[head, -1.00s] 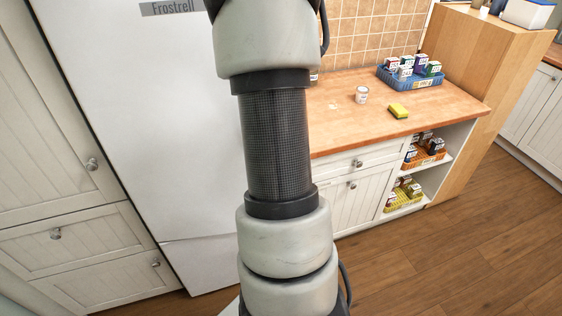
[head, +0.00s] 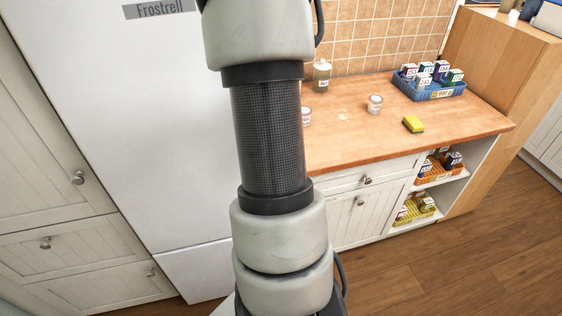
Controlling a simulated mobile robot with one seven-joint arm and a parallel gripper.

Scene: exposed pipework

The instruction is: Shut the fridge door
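The fridge is the tall white unit left of centre in the head view, with a "Frostrell" label at the top. Its large upper door (head: 150,130) looks flush with the cabinet front beside it. A lower panel (head: 195,272) sits below a horizontal seam. My own arm stands upright in front of the fridge's right side and hides most of that edge, so I cannot tell whether a gap shows there. No handle is visible. My gripper is outside the picture.
White cabinets (head: 50,150) with knobs adjoin the fridge on the left. On the right, a wooden counter (head: 350,135) holds a bottle (head: 321,76), cans (head: 375,104), a yellow sponge (head: 413,124) and a blue crate (head: 430,91). Open floor (head: 450,270) lies at lower right.

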